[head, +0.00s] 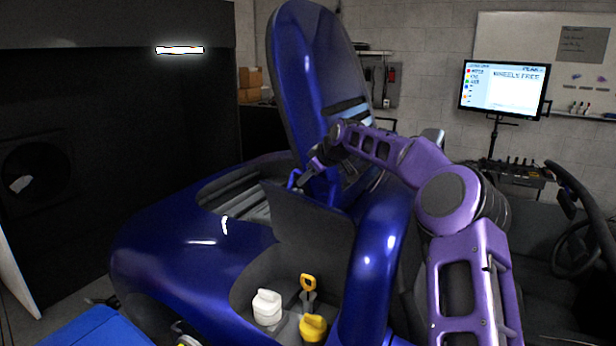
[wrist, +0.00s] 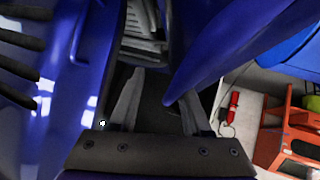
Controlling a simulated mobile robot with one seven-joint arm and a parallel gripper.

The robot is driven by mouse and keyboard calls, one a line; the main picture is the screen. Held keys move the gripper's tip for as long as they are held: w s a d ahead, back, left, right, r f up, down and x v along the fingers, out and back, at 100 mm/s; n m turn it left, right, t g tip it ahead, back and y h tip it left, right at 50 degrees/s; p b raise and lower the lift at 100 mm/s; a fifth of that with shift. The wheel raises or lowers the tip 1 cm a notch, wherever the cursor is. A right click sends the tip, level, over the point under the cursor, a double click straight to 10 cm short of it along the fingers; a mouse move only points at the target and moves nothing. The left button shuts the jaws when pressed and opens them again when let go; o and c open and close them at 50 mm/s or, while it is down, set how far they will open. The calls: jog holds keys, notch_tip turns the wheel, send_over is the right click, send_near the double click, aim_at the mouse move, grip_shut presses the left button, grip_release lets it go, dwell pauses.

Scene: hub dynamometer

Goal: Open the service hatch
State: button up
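The blue car body (head: 190,240) has an open recess in its near side holding a white cap (head: 267,307), a yellow-handled dipstick (head: 308,284) and a yellow cap (head: 313,327). A dark grey flap (head: 312,232) stands raised behind these caps; it appears to be the service hatch. My gripper (head: 303,181) is just above the flap's upper edge; I cannot tell whether it touches it. In the wrist view my gripper (wrist: 160,98) has its two grey fingers spread apart, with no clearly held thing between them. Blue bodywork (wrist: 235,45) lies just beyond the fingertips.
A tall blue panel (head: 312,75) stands upright behind my gripper, close to my arm. A slatted grey opening (head: 240,195) lies left of the flap. A steering wheel (head: 577,240) is at the right. A monitor (head: 503,90) stands at the back. A red cart (wrist: 295,130) shows in the wrist view.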

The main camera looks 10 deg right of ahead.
jog(key=shift+d, duration=0.15)
jog(key=shift+s+d+r, duration=0.1)
jog(key=shift+s+d, duration=0.05)
jog(key=shift+s, duration=0.05)
jog(key=b+v, duration=0.1)
jog(key=v, duration=1.5)
jog(key=shift+s+r, duration=0.3)
jog(key=shift+r, duration=0.05)
